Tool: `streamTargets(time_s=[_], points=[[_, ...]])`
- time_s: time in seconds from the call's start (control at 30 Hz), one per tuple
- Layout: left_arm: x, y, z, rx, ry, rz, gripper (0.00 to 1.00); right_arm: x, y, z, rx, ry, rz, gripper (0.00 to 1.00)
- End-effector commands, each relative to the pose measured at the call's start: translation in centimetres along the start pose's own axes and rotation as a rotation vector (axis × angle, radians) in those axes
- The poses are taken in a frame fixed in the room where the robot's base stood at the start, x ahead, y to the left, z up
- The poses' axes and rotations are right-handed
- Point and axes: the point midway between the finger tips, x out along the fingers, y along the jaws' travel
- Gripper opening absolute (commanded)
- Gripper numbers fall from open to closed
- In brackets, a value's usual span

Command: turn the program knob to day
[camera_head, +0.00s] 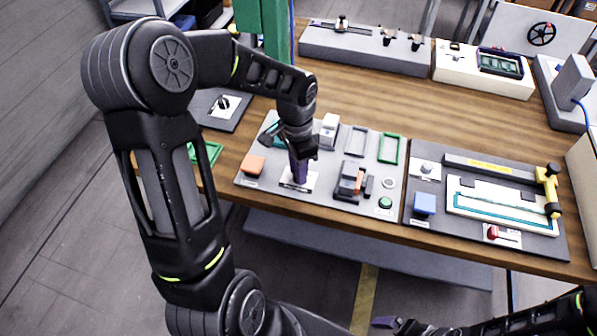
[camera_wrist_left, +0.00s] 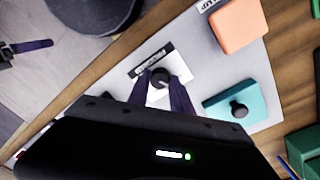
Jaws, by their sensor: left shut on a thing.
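The program knob (camera_wrist_left: 159,82) is a small black round knob with a light pointer mark, on a white label plate (camera_wrist_left: 150,62). In the head view the plate (camera_head: 290,184) lies at the front of the grey panel (camera_head: 331,196). My left gripper (camera_head: 299,180) points down over the plate. In the left wrist view its two dark purple fingers (camera_wrist_left: 163,90) are shut on the knob, one on each side. The label text is too small to read, and the fingers partly hide the plate. My right gripper (camera_head: 385,322) shows only partly at the bottom edge, away from the panel.
An orange block (camera_head: 253,165) and a teal block (camera_wrist_left: 235,108) are close to the knob. A black and orange device (camera_head: 348,183) and a green button (camera_head: 385,203) are to the right. Another panel (camera_head: 478,239) with a blue block (camera_head: 425,203) lies further right.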

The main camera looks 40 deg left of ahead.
Motion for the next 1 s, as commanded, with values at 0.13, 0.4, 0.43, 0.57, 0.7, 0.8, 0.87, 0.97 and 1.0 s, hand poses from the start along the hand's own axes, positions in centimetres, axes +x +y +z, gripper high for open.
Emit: streamTargets(time_s=[0.13, 0.4, 0.43, 0.57, 0.7, 0.8, 0.87, 0.97, 1.0], points=[[0.15, 0.0, -0.03, -0.11, 0.006, -0.001, 0.0, 0.72, 0.23, -0.07, -0.001, 0.002, -0.002, 1.0], [0.03, -0.02, -0.01, -0.243, 0.013, -0.001, 0.0, 1.2, 0.38, -0.13, -0.003, 0.003, -0.004, 1.0], [0.02, -0.01, 0.0, -0.251, 0.013, -0.001, 0.0, 1.23, 0.39, -0.14, -0.003, 0.003, -0.004, 1.0], [-0.01, -0.01, 0.01, -0.275, 0.014, 0.0, 0.0, 1.29, 0.41, -0.14, -0.003, 0.004, -0.004, 1.0], [-0.04, -0.01, 0.03, -0.281, 0.014, 0.0, 0.0, 1.29, 0.41, -0.15, -0.003, 0.004, -0.003, 1.0], [-0.04, -0.01, 0.03, -0.281, 0.014, 0.0, 0.0, 1.28, 0.4, -0.15, -0.003, 0.004, -0.003, 1.0], [-0.04, -0.01, 0.03, -0.281, 0.014, 0.0, 0.0, 1.28, 0.41, -0.15, -0.003, 0.004, -0.003, 1.0], [-0.04, -0.01, 0.03, -0.281, 0.014, 0.0, 0.28, 1.28, 0.41, -0.15, -0.003, 0.004, -0.003, 1.0], [-0.04, -0.01, 0.03, -0.281, 0.014, 0.0, 0.31, 1.28, 0.41, -0.15, -0.003, 0.004, -0.003, 1.0]])
